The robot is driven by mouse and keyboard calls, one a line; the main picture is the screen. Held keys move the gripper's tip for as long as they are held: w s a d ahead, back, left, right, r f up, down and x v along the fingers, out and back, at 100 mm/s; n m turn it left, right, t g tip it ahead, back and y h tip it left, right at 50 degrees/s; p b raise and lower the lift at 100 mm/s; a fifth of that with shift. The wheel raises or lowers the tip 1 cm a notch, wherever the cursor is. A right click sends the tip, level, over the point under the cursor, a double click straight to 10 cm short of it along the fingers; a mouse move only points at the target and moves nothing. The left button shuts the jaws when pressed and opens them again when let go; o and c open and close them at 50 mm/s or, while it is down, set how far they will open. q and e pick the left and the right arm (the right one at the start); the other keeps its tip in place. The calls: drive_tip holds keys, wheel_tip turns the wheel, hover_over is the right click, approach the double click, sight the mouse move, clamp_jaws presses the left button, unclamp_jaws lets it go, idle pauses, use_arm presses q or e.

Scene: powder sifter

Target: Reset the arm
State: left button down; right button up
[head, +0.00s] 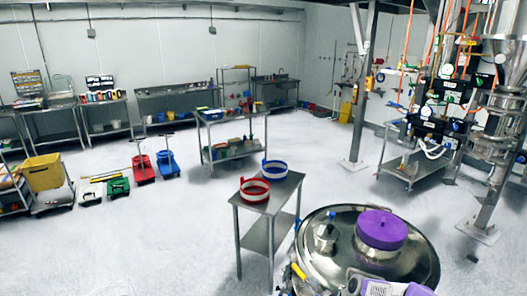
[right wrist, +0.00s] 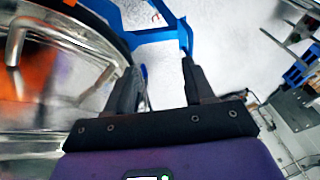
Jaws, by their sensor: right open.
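My right gripper (right wrist: 160,72) shows in the right wrist view with its two dark fingers apart and nothing seen between them. A blue bar (right wrist: 150,36) runs across just beyond the fingertips, and its right end lines up with the right finger; I cannot tell if they touch. A purple and white part of my arm shows at the bottom right of the head view, at the front of a round steel vessel (head: 318,265). My left gripper is not in view.
The vessel carries a purple lid (head: 381,229). A steel table (head: 291,184) beside it holds a red-banded ring (head: 255,190) and a blue-banded ring (head: 275,169). Steel pipework (right wrist: 17,45) is close left of my right gripper.

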drive_tip(key=s+a+f+m, duration=0.3)
drive_tip(key=s+a+f, duration=0.3)
drive_tip(key=s+f, duration=0.25)
drive_tip(key=s+a+f+m+g, duration=0.1)
drive_tip(key=s+a+f+m, duration=0.15)
drive_tip(key=s, duration=0.65)
drive_tip(key=s+a+f+m, duration=0.2)
drive_tip(key=s+f+m, duration=0.1)
drive_tip(key=s, duration=0.6)
use_arm(q)
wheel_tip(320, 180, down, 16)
drive_tip(key=b, duration=1.5)
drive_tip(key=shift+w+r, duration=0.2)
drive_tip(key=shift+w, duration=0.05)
use_arm(e)
wheel_tip(320, 180, down, 15)
drive_tip(key=shift+w, duration=0.2)
